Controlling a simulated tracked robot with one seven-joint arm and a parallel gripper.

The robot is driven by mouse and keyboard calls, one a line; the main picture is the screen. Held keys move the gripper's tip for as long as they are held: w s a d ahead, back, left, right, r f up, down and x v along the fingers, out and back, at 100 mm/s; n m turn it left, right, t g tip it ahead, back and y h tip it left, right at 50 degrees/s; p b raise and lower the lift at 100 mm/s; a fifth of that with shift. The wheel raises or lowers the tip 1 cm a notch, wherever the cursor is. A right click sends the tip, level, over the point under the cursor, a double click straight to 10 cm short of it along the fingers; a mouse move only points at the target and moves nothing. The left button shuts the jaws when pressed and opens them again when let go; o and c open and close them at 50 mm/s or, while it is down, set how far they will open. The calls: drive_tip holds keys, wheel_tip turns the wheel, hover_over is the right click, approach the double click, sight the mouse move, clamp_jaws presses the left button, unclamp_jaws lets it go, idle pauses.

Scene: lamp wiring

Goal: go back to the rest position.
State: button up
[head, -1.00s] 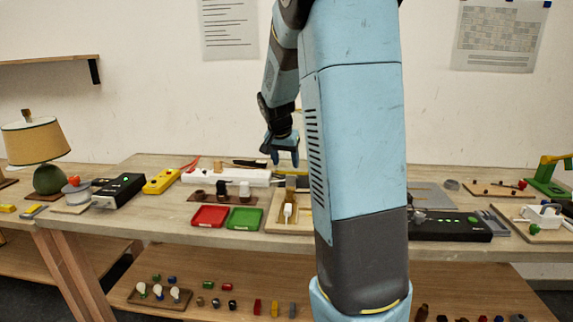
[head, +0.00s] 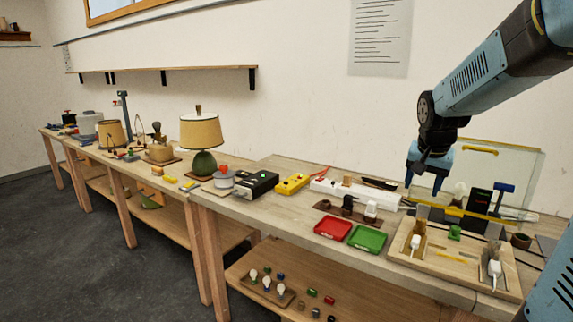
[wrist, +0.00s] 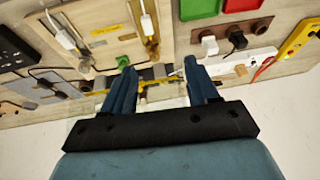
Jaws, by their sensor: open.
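The wiring board carries white plugs and a green block (head: 455,233). No marker of a rest position shows.
A red tray (head: 332,228) and a green tray (head: 367,239) lie left of the board. A white power strip (head: 355,193) lies behind them. A lamp (head: 202,140) stands farther left. The grey floor (head: 110,240) at left is clear.

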drive_tip(key=s+a+r+n, duration=0.1)
drive_tip(key=s+a+n, duration=0.2)
drive_tip(key=s, duration=0.7)
drive_tip(key=s+a+r+n+t+y, duration=0.1)
drive_tip(key=s+a+r+n, duration=0.1)
drive_tip(key=s+a, duration=0.5)
drive_tip(key=s+n, duration=0.1)
drive_tip(key=s, duration=0.3)
drive_tip(key=shift+s+a+n+t+y, duration=0.3)
drive_tip(key=shift+a, duration=0.05)
drive_tip(key=shift+c, duration=0.4)
